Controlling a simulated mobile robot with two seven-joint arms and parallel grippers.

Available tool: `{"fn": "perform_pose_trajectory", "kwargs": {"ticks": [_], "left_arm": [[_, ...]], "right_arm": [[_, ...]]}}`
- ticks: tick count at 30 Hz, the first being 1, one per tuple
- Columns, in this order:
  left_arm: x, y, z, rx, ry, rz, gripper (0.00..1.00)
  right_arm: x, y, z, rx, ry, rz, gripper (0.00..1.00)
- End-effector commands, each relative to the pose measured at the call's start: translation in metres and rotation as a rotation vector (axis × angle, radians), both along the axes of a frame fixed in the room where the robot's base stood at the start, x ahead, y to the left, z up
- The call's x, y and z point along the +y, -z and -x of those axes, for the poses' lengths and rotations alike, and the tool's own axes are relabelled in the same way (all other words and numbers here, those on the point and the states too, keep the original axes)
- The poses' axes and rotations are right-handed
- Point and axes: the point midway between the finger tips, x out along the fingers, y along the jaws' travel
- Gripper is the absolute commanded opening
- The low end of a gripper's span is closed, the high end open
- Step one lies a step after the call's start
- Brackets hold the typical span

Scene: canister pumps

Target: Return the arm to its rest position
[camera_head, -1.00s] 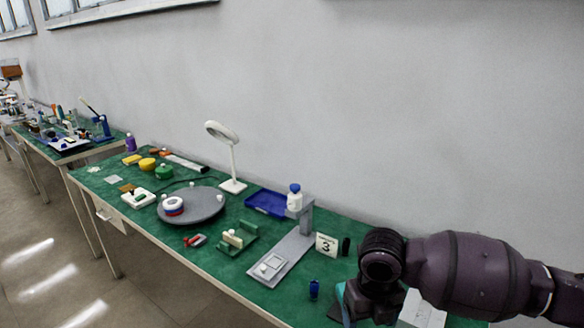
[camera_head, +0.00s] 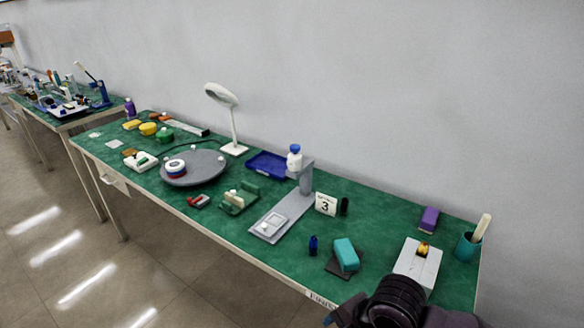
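My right arm (camera_head: 395,302) shows as a dark rounded link at the bottom right, over the table's front edge. Its gripper is mostly cut off by the bottom of the picture, so its fingers cannot be made out. The green-topped table (camera_head: 385,218) runs across the view. A teal block (camera_head: 346,254) rests on a dark pad near the front edge, up and left of my arm and clear of it. My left gripper is not in view.
A white device (camera_head: 417,262) stands just beyond my arm, with a teal cup (camera_head: 467,246) to its right. Floor is open at lower left.

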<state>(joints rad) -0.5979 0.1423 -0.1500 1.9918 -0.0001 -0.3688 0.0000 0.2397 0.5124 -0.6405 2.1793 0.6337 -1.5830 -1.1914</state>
Motion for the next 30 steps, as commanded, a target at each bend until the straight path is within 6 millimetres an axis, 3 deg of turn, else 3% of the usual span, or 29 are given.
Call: {"fn": "perform_pose_trajectory", "kwargs": {"ticks": [8,18,30], "left_arm": [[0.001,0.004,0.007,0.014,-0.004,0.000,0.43],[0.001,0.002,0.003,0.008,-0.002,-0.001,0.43],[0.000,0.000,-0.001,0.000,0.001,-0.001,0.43]], "right_arm": [[-0.032,0.011,0.033,0.111,0.639,-0.143,0.72],[-0.110,0.027,0.088,0.213,1.462,-0.227,0.72],[-0.181,0.033,0.157,0.197,2.083,-0.219,0.72]]}}
